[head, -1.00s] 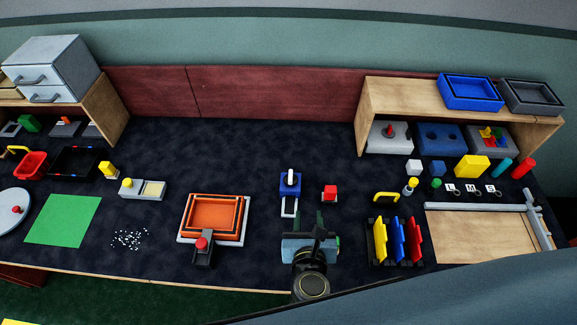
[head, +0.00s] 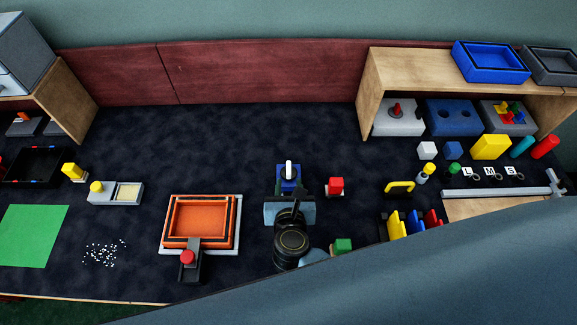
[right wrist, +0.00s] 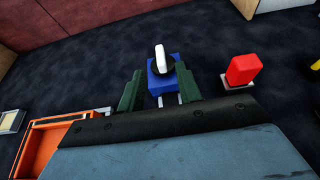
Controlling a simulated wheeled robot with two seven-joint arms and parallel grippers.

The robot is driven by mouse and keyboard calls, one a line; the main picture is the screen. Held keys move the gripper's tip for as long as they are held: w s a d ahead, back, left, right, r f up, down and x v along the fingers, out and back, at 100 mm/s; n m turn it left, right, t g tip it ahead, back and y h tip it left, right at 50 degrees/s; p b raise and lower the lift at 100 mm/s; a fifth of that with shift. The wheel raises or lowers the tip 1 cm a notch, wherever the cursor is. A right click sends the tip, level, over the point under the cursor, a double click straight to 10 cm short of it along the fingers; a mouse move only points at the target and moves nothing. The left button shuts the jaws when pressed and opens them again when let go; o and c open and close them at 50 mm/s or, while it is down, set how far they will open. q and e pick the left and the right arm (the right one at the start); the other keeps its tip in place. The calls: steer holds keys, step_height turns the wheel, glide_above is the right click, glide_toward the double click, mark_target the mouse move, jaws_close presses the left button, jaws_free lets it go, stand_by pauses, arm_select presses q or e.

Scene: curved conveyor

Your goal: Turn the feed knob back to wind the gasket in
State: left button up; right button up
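A blue block (head: 289,184) carries a white upright handle (head: 288,169) on a dark round base. My right gripper (head: 289,193) is just in front of it. In the right wrist view its two green fingers (right wrist: 159,72) are open, and the blue block (right wrist: 160,88) shows between and beyond them. I cannot tell whether they touch it. An orange tray (head: 200,239) with black lines along its rim sits on a light plate to the left. A dark holder with a red knob (head: 187,257) stands at its front edge. Which knob is the feed knob is not marked. My left gripper is not in view.
A red block (head: 336,184) stands close right of the blue block. A green block (head: 343,245) is beside my right wrist. A yellow handle (head: 399,186) and coloured upright plates stand further right. The dark table behind the blue block is clear.

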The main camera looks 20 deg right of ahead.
mark_target(289, 168)
steer(key=x, duration=0.8)
steer(key=shift+w+f+b, duration=0.1)
steer(key=shift+w+b, duration=0.1)
steer(key=shift+b, duration=0.15)
jaws_close()
